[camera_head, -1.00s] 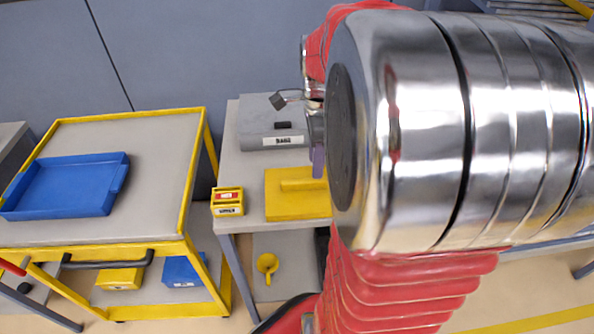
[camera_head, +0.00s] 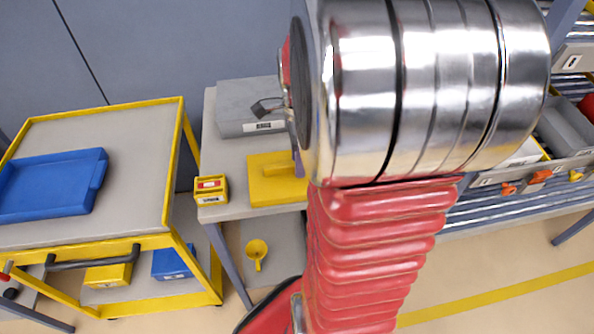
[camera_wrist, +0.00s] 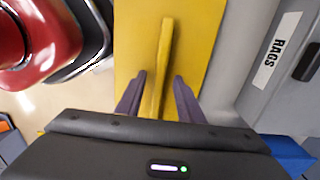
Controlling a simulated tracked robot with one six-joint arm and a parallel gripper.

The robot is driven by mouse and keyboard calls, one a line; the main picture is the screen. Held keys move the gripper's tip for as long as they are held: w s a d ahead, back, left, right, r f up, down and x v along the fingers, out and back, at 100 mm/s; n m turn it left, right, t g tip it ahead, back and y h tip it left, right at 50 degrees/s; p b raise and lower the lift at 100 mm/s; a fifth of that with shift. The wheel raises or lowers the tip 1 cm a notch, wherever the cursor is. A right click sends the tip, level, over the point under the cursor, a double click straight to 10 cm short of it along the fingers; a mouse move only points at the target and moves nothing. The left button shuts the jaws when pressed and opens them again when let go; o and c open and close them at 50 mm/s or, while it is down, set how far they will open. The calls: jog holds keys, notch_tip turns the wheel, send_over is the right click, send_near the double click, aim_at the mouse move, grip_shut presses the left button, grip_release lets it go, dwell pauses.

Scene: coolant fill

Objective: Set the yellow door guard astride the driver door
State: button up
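The yellow door guard (camera_head: 268,188) is a flat yellow plate with a raised handle ridge, lying on the grey table (camera_head: 222,150). The guard fills the middle of the wrist view (camera_wrist: 200,40), its ridge running up the picture. My gripper (camera_wrist: 158,82) is open, with one purple finger on each side of the ridge and a gap showing at both sides. In the head view, a purple fingertip of my gripper (camera_head: 298,163) shows at the guard's right end; my arm hides the rest. I see no driver door in either view.
A grey case marked RAGS (camera_head: 245,108) stands behind the guard. A small yellow box (camera_head: 211,190) sits at the table's left edge. A yellow cart (camera_head: 118,120) with a blue tray (camera_head: 50,185) stands left. Shelving with grey bins (camera_head: 572,130) is at the right.

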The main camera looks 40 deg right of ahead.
jog(key=shift+c, duration=0.3)
grip_shut()
dwell(0.4)
